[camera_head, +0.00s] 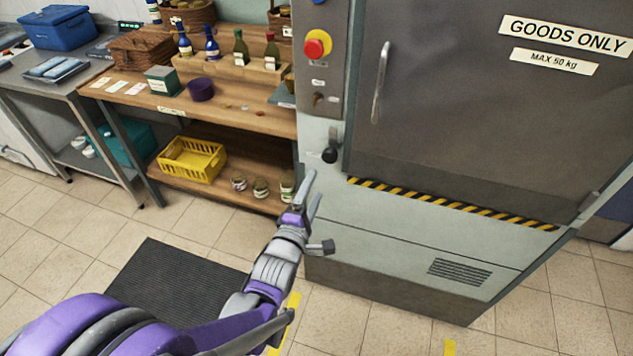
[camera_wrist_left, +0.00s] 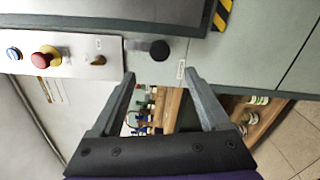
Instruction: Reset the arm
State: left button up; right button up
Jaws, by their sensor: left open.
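My left gripper (camera_head: 312,195) is raised in front of the lower left part of a grey goods lift (camera_head: 420,235). In the left wrist view my left gripper (camera_wrist_left: 158,80) has its two fingers apart, with nothing between them. A black knob (camera_head: 330,155) on the lift's left panel is just above the fingertips in the head view. The knob (camera_wrist_left: 159,50) also shows beyond the fingertips in the wrist view, apart from them. My right gripper is not in view.
The lift's closed door has a long handle (camera_head: 381,82). A red button (camera_head: 318,44) is on its panel. A wooden shelf unit (camera_head: 225,110) holds bottles, a purple bowl (camera_head: 201,89) and a yellow crate (camera_head: 191,160). A dark mat (camera_head: 175,285) lies on the tiled floor.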

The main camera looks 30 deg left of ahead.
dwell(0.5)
pick_arm(q)
jog(key=s+d+m+g+h+p, duration=0.2)
jog(key=s+d+m+g+p, duration=0.2)
jog(key=s+m, duration=0.4)
jog(key=s+d+m+g+h+p, duration=0.2)
jog(key=s+d+m+g+p, duration=0.2)
jog(key=m, duration=1)
jog(key=s+d+g, duration=0.3)
jog(key=s+g, duration=0.1)
jog(key=shift+s+d+f+m, duration=0.25)
jog(key=shift+s+f+m, duration=0.05)
jog(key=shift+m, duration=0.1)
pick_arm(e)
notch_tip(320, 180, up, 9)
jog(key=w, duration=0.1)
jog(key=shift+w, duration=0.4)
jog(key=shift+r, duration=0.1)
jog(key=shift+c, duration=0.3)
